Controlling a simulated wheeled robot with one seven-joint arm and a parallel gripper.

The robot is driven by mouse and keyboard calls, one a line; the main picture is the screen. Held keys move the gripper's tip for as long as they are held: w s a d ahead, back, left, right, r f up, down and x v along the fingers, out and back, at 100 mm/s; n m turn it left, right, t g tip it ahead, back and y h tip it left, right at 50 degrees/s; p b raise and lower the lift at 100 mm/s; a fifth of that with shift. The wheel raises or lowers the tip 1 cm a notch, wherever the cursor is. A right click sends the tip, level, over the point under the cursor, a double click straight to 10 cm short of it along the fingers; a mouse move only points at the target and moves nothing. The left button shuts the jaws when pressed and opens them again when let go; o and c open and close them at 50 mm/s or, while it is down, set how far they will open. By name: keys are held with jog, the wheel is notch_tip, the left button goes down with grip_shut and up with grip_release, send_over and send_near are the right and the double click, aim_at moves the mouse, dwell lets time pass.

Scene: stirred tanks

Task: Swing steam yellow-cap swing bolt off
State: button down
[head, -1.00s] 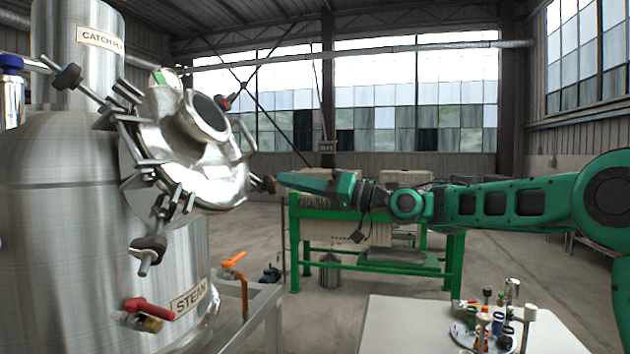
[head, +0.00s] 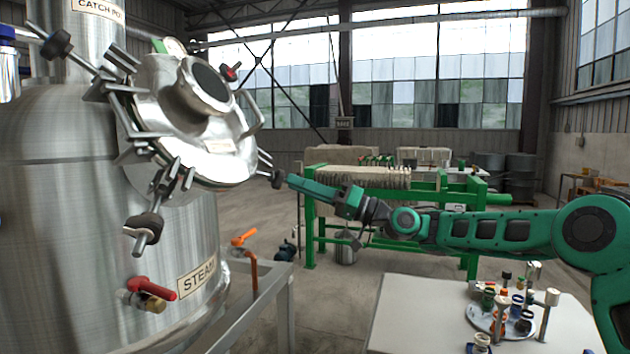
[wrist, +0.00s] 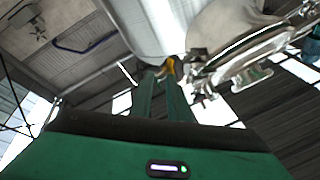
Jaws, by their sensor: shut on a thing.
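The steel steam vessel (head: 60,220), with its STEAM label (head: 197,279), fills the left of the head view. Its round tilted lid (head: 215,160) has swing bolts with dark knobs around its rim. My gripper (head: 285,181) is at the lid's right side, shut on the knob of a swing bolt (head: 277,179). In the wrist view my gripper (wrist: 166,78) reaches toward the lid, and a yellow cap (wrist: 171,63) shows at the fingertips. The fingers hide most of the bolt, so its exact angle is unclear.
A red-handled valve (head: 152,290) and an orange-handled valve (head: 247,240) stand low by the vessel. A white table (head: 420,315) with a round tray of small items is at front right. A green-framed press (head: 390,200) stands behind my arm.

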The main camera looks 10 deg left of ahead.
jog(key=shift+w+a+f, duration=0.6)
jog(key=shift+a+f, duration=0.1)
jog(key=shift+f, duration=0.15)
jog(key=c, duration=2.1)
grip_release()
jog(key=shift+a, duration=0.15)
jog(key=shift+o, duration=1.2)
jog(key=shift+s+a, duration=0.15)
jog(key=shift+s, duration=0.1)
jog(key=shift+s, duration=0.1)
jog(key=v, duration=1.1)
jog(key=shift+w, duration=0.35)
jog(key=shift+f, duration=0.1)
